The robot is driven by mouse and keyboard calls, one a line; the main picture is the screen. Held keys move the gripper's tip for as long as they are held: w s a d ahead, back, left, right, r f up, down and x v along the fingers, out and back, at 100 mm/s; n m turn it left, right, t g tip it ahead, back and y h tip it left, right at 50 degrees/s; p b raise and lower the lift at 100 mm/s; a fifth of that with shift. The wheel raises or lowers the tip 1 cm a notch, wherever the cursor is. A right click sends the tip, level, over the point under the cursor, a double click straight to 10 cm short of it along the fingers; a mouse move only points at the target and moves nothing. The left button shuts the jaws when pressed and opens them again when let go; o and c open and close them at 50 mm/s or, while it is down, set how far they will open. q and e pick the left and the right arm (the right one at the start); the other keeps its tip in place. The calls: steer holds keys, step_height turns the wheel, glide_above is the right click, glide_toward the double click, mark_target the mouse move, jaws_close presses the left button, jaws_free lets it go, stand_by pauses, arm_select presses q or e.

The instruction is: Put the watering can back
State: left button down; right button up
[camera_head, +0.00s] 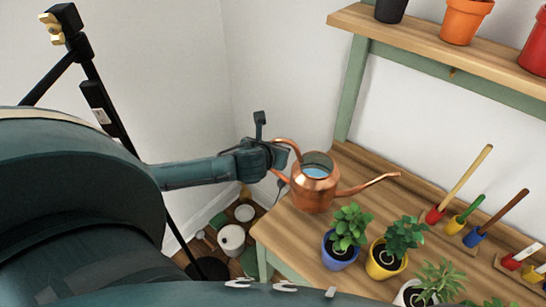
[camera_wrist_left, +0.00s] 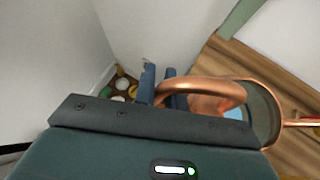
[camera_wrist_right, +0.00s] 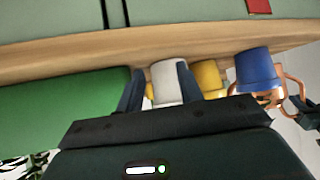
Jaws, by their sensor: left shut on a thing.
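The copper watering can (camera_head: 313,192) is at the back left corner of the wooden table, upright, its long spout pointing right. Bluish water shows in its opening. My left gripper (camera_head: 276,156) comes in from the left and is shut on the can's handle; in the left wrist view the fingers (camera_wrist_left: 160,88) close around the copper handle (camera_wrist_left: 215,90). I cannot tell whether the can's base touches the table. My right gripper (camera_wrist_right: 158,88) shows only in the right wrist view, with its fingers apart and a white pot (camera_wrist_right: 166,80) beyond them.
Potted plants in blue (camera_head: 340,252), yellow (camera_head: 385,262) and white pots stand at the table's front left. Small hand tools (camera_head: 462,220) stand in a rack behind them. A shelf (camera_head: 400,40) with pots hangs above. Pots and items (camera_head: 232,238) lie on the floor left of the table.

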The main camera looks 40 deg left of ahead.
arm_select(q)
steer(key=shift+f, duration=1.5)
steer(key=c, duration=1.9)
jaws_free()
steer(key=shift+f, duration=0.25)
steer(key=o, duration=0.4)
steer(key=shift+o, duration=0.2)
steer(key=shift+r, duration=0.1)
steer(key=v, duration=1.2)
